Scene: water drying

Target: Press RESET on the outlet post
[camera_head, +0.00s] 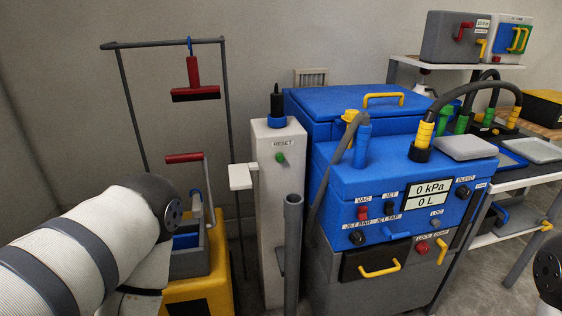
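The outlet post (270,220) is a tall white post standing left of the blue machine. Near its top is a RESET label (282,143), with a small green button (281,158) below it. A black and blue plug-like part (277,108) stands on top of the post. A white ledge (241,176) juts from its left side. My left arm comes in from the lower left, in front of the yellow cart; its gripper is not visible. Only a dark part of my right arm shows at the right edge, and its gripper is not visible either.
A blue machine (386,182) with 0 kPa and 0 L readouts stands just right of the post. A grey pipe (293,250) rises in front of the post. A yellow cart (215,285) and a rack with a red squeegee (194,92) are left. A side table (520,262) is right.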

